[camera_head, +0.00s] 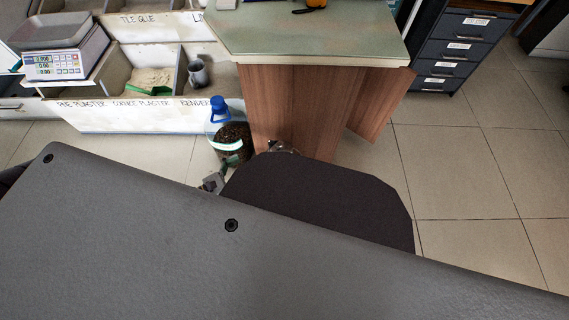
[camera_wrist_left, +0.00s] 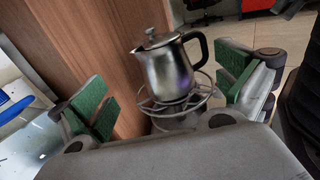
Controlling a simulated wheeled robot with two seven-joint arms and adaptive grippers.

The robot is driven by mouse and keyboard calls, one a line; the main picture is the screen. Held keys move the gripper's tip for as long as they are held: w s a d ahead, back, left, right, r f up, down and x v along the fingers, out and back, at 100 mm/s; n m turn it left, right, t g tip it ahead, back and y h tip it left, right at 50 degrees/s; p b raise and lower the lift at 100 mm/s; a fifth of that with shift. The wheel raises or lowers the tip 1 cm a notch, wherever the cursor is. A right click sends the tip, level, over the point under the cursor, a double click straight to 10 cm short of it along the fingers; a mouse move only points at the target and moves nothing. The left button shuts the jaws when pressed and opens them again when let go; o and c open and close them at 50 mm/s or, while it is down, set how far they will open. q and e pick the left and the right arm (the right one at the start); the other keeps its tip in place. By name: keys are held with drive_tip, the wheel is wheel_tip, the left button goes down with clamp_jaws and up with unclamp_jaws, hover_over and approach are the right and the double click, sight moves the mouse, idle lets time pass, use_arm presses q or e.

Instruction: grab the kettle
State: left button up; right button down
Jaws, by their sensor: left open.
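The kettle (camera_wrist_left: 170,73) is a shiny metal pot with a lid and a dark handle on its right side in the left wrist view. It stands upright on a round wire stand (camera_wrist_left: 178,104). In the head view, only a small shiny bit near the stand or kettle shows beside the wooden counter, mostly hidden by my own body. My left gripper (camera_wrist_left: 163,90) is open, with green finger pads on both sides of the kettle in the picture and a gap to it. In the head view, one left finger (camera_head: 215,182) shows. My right gripper is not in view.
A wooden counter (camera_head: 290,105) with a green top stands right beside the kettle. A water bottle with a blue cap (camera_head: 230,140) is to its left. Plaster bins (camera_head: 150,85) and a scale (camera_head: 60,50) are farther left. Tiled floor (camera_head: 470,160) is clear on the right.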

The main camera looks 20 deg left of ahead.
sight(270, 157)
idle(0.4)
use_arm(q)
drive_tip(key=b+x, duration=0.1)
drive_tip(key=x, duration=0.7)
drive_tip(key=shift+b, duration=0.4)
drive_tip(key=shift+w+d, duration=0.2)
drive_tip(key=shift+w, duration=0.1)
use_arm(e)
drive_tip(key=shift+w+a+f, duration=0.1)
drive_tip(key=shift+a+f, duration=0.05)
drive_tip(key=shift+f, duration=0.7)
use_arm(q)
drive_tip(key=shift+w+d, duration=0.1)
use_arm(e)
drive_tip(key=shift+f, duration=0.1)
use_arm(q)
drive_tip(key=shift+b+x, duration=1.1)
drive_tip(key=shift+x, duration=1.3)
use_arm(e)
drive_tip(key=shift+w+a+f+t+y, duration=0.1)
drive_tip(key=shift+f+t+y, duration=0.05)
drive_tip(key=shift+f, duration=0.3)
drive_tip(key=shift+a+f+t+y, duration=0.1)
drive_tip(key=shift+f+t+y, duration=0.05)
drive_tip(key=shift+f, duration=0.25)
